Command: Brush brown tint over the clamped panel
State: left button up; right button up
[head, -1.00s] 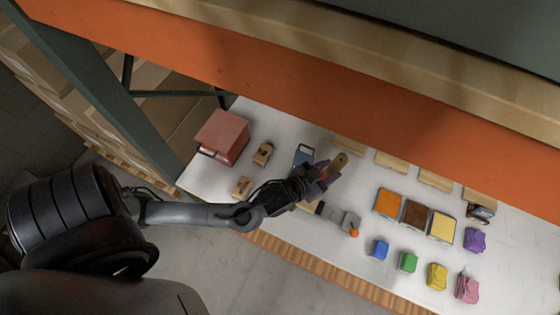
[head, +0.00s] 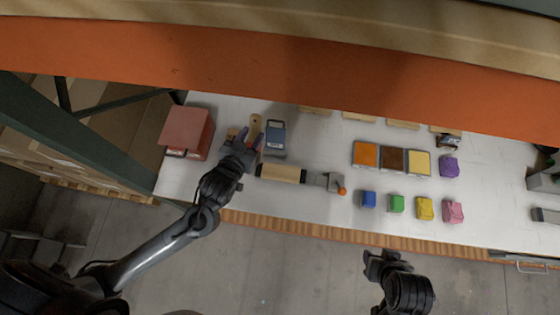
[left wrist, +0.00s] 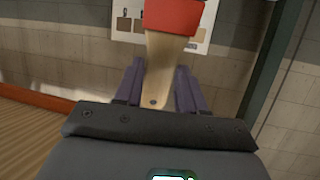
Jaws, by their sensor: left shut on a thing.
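My left gripper (head: 246,142) is shut on a brush (head: 255,128) with a wooden handle, at the left part of the table. In the left wrist view the brush's tan handle (left wrist: 162,65) lies between the fingers, with a red part at its far end. The wooden panel (head: 282,173) lies near the front edge, right of my left gripper and apart from the brush. A grey clamp (head: 323,181) with an orange knob is at its right end. The brown tint tray (head: 391,160) sits between the orange and yellow ones. My right gripper (head: 380,262) is off the table's front; its jaws are unclear.
A red box (head: 187,132) stands at the left. The orange tray (head: 365,155) and yellow tray (head: 417,162) flank the brown one. Several coloured blocks lie in front and right of the trays. An orange shelf beam (head: 270,75) crosses above.

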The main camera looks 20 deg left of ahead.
pick_arm(q)
jog(key=shift+f, duration=0.1)
dwell(0.4)
jog(key=shift+n, duration=0.5)
jog(key=shift+w+d+f+b, duration=0.1)
jog(key=shift+w+f+b, duration=0.05)
jog(key=shift+f+b, duration=0.8)
jog(key=shift+w+a+f+b, duration=0.15)
jog(key=shift+f+b, duration=0.4)
jog(key=shift+f, duration=0.75)
jog(key=shift+w+d+f+b, duration=0.2)
jog(key=shift+f+b, duration=0.55)
jog(key=shift+f, duration=0.35)
